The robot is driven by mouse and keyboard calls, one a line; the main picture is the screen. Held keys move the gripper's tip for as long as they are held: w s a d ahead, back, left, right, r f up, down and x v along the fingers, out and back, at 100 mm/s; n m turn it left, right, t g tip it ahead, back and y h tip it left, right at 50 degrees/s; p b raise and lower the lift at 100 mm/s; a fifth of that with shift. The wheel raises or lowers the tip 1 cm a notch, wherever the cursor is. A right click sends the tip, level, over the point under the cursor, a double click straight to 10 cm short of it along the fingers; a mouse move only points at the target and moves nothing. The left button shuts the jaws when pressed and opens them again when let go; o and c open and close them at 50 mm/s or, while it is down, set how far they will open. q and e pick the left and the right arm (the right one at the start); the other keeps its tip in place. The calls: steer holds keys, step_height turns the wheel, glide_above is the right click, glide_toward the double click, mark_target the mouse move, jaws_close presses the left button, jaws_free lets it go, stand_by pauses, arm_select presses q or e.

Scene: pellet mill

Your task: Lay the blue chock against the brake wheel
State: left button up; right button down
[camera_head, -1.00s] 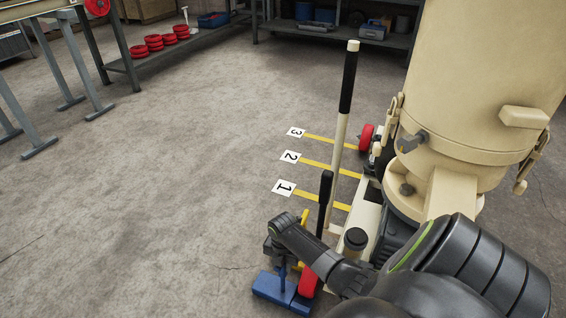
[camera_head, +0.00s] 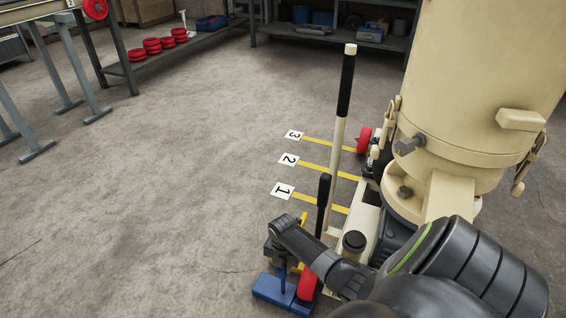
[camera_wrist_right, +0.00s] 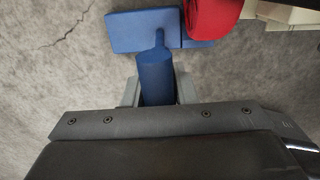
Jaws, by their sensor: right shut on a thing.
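The blue chock (camera_head: 272,291) lies low at the bottom of the head view, its blocks at floor level beside a red wheel (camera_head: 308,283). In the right wrist view the chock (camera_wrist_right: 138,32) extends under or against the red wheel (camera_wrist_right: 212,17); exact contact cannot be told. My right gripper (camera_head: 284,262) is above the chock, and in the wrist view its fingers (camera_wrist_right: 157,92) are shut on the chock's upright blue handle. My left gripper is not in view.
The cream machine (camera_head: 470,110) stands at right, with an upright black-gripped lever (camera_head: 343,100) and a shorter black lever (camera_head: 323,195). Open concrete floor lies at left.

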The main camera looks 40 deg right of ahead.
steer(key=shift+w+r+p, duration=0.1)
steer(key=shift+p, duration=0.2)
stand_by(0.4)
steer(key=c, duration=1.2)
jaws_free()
steer(key=shift+o, duration=0.8)
steer(key=shift+s+f, duration=0.2)
steer(key=o, duration=1)
steer(key=shift+r, duration=0.1)
steer(key=shift+o, duration=0.2)
steer(key=shift+w, duration=0.1)
steer(key=shift+r, duration=0.1)
steer(key=shift+r+p, duration=4.4)
steer(key=shift+p, duration=0.55)
